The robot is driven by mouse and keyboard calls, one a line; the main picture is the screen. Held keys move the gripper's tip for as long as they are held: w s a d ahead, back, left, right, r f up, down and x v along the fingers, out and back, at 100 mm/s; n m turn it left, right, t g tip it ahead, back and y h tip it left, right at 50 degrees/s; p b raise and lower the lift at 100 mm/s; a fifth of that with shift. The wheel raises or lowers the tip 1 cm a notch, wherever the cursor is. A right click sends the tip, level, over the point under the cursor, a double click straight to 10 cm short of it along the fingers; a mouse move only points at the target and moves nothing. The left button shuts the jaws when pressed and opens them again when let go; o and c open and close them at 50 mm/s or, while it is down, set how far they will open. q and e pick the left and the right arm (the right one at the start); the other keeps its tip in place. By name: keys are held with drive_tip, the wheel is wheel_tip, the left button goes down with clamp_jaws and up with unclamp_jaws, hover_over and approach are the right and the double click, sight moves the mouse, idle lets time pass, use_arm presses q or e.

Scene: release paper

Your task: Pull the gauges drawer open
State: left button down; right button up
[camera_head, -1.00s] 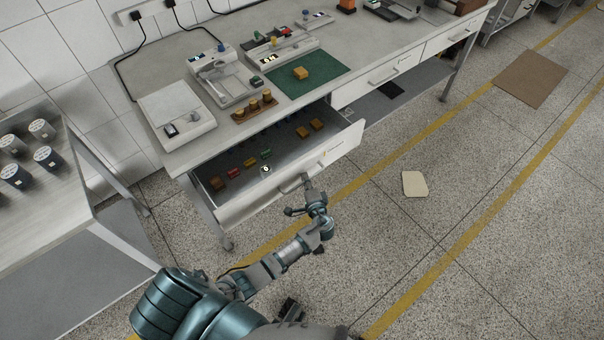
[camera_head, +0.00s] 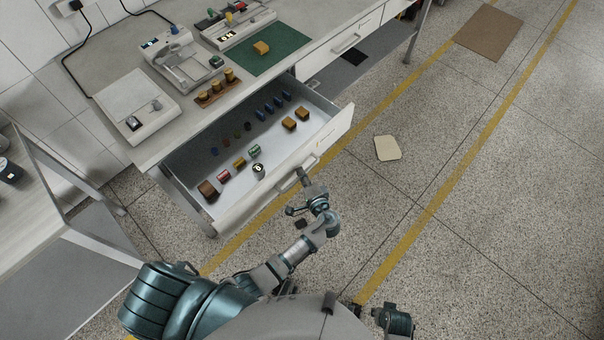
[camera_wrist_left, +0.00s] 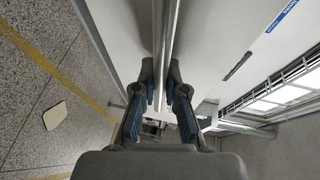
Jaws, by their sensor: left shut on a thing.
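The drawer (camera_head: 238,212) under the left part of the bench stands well out, its inside showing. Its pale front carries a bar handle (camera_head: 287,185); any writing on the front is too small to read. My left gripper (camera_head: 303,176) is at the handle from the front. In the left wrist view, the fingers (camera_wrist_left: 160,98) are closed around the bar (camera_wrist_left: 168,40), which runs up away from them. Part of my right arm shows at the bottom edge of the head view, near its right gripper (camera_head: 378,315); its jaws cannot be made out.
Several small coloured parts and brown blocks (camera_head: 289,124) lie in the drawer. Devices and a green mat (camera_head: 275,60) stand on the bench top. A second, shut drawer (camera_head: 345,45) is to the right. A beige sheet (camera_head: 387,148) lies on the open floor; a side table (camera_head: 40,235) is at left.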

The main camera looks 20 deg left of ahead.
use_arm(q)
drive_tip(key=shift+a+f, duration=0.2)
drive_tip(key=shift+f, duration=0.05)
drive_tip(key=c, duration=1.2)
unclamp_jaws()
drive_tip(key=shift+a, duration=0.15)
drive_tip(key=shift+r, duration=0.1)
drive_tip(key=shift+d, duration=0.35)
drive_tip(key=v, duration=1.1)
drive_tip(key=shift+s, duration=0.3)
use_arm(e)
drive_tip(key=shift+w+a+r, duration=0.1)
drive_tip(key=shift+w+a, duration=0.2)
drive_tip(key=shift+a, duration=0.1)
use_arm(q)
drive_tip(key=shift+d, duration=0.1)
